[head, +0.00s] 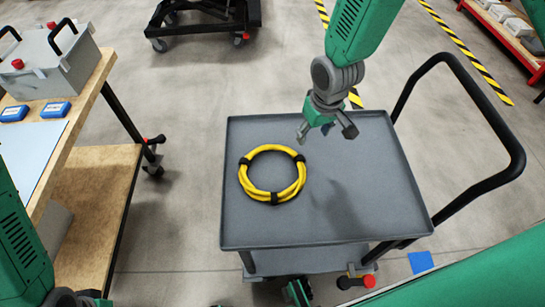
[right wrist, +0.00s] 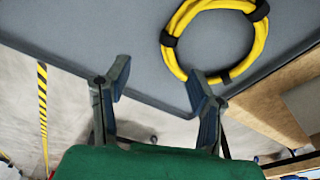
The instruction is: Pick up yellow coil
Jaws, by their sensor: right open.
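The yellow coil (head: 258,193) is a ring of cable bound with black straps. It lies flat on the left half of the grey cart tray (head: 380,205). My right gripper (head: 325,130) is open and empty above the back of the tray, to the right of the coil and apart from it. In the right wrist view, the open fingers (right wrist: 158,75) point toward the tray, and the coil (right wrist: 186,16) shows at the top, beyond the right finger.
The cart has a raised rim and a black push handle (head: 516,150) on the right. A wooden workbench (head: 88,100) with a grey box (head: 50,68) and blue cases (head: 55,110) stands at the left. The tray's right half is clear.

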